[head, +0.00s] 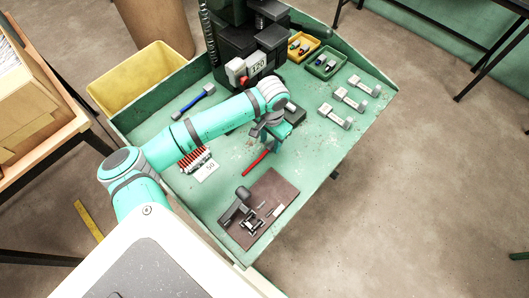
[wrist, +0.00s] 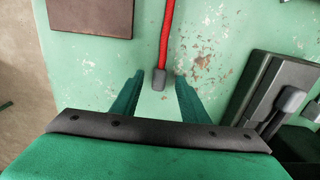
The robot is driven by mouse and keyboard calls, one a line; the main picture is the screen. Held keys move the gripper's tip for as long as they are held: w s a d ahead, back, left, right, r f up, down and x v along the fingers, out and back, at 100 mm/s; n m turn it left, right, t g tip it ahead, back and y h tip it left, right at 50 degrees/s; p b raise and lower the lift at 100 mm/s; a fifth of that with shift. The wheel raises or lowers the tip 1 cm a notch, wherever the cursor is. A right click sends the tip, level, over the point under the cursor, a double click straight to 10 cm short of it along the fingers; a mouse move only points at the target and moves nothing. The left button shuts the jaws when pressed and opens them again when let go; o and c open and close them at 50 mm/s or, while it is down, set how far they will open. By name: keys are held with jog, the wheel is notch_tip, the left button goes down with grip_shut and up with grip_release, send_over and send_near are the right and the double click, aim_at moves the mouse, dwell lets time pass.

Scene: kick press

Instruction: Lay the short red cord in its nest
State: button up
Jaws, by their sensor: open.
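A short red cord (head: 257,160) with a grey end piece lies on the green bench top, just below my gripper in the head view. In the wrist view the red cord (wrist: 166,30) runs down from the top edge, and its grey end (wrist: 159,79) shows between my fingertips. My gripper (head: 272,141) is open and empty, fingers pointing down; in the wrist view the open jaws (wrist: 158,80) lie on either side of the cord's end. Their height above the bench is hard to tell. I cannot make out for certain which fixture is the nest.
A dark block (wrist: 280,85) stands right of the jaws. A brown plate (head: 283,187) carries a grey clamp-like fixture (head: 237,205). A red bundle (head: 196,160), a blue cord (head: 194,102), the black press (head: 240,45), small bins (head: 327,62) and several pale fittings (head: 335,117) occupy the bench.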

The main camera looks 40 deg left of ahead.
notch_tip(320, 180, down, 2)
grip_shut()
jog(key=shift+r, duration=0.15)
